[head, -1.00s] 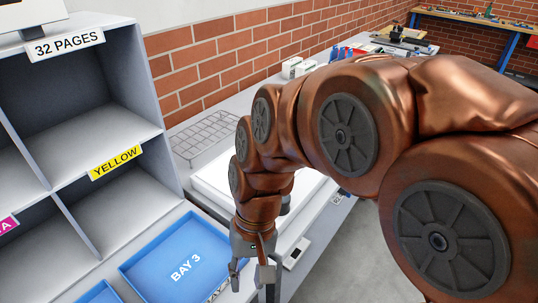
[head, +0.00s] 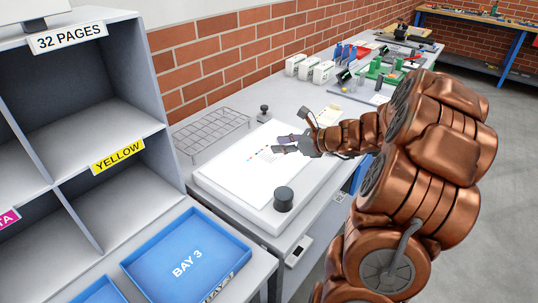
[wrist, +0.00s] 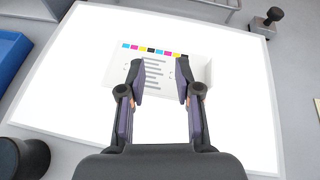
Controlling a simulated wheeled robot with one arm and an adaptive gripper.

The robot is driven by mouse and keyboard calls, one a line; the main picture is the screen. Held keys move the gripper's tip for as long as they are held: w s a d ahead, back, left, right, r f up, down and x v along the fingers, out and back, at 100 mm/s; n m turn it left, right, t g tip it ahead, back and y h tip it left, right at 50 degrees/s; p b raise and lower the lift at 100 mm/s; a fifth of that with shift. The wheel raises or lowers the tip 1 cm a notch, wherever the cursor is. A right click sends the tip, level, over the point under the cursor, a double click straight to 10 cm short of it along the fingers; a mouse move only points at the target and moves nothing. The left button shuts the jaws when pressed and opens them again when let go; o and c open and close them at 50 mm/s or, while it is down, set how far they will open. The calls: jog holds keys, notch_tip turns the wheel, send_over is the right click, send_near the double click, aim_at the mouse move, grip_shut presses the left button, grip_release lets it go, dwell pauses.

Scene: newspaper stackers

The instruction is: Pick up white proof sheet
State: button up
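The white proof sheet (head: 262,155) lies flat on the bright white light table (head: 225,181). In the wrist view the sheet (wrist: 200,72) shows a row of coloured patches along its far edge and grey text lines; its near part is hidden behind my fingers. My gripper (head: 280,145) is over the sheet from the right side in the head view. In the wrist view my gripper (wrist: 160,76) is open, with a fingertip on each side of the text lines and nothing between them. I cannot tell how high the fingertips are above the sheet.
A dark round weight (head: 284,198) stands on the light table's near corner. A dark knobbed tool (head: 264,114) and a wire rack (head: 210,130) are behind it. The blue BAY 3 tray (head: 187,256) and grey shelving (head: 125,70) are at left. Several white boxes (head: 308,68) stand farther back.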

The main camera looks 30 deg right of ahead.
jog(key=d+m, duration=0.1)
jog(key=d, duration=0.1)
jog(key=d+m+t+h, duration=0.1)
jog(key=d, duration=0.1)
jog(key=d+f+m, duration=0.1)
jog(key=d, duration=0.1)
jog(key=shift+d+f+h, duration=0.1)
jog(key=shift+h, duration=0.2)
jog(key=shift+w+d+r+p+x, duration=0.15)
jog(key=shift+p+x, duration=0.15)
jog(key=shift+x, duration=0.95)
jog(key=shift+d+p+x, duration=0.1)
jog(key=shift+p+x, duration=0.2)
jog(key=shift+x, duration=0.95)
jog(key=shift+w+d+r+p+x, duration=0.15)
jog(key=shift+p+x, duration=0.15)
jog(key=shift+x, duration=0.95)
jog(key=shift+f, duration=0.1)
grip_shut()
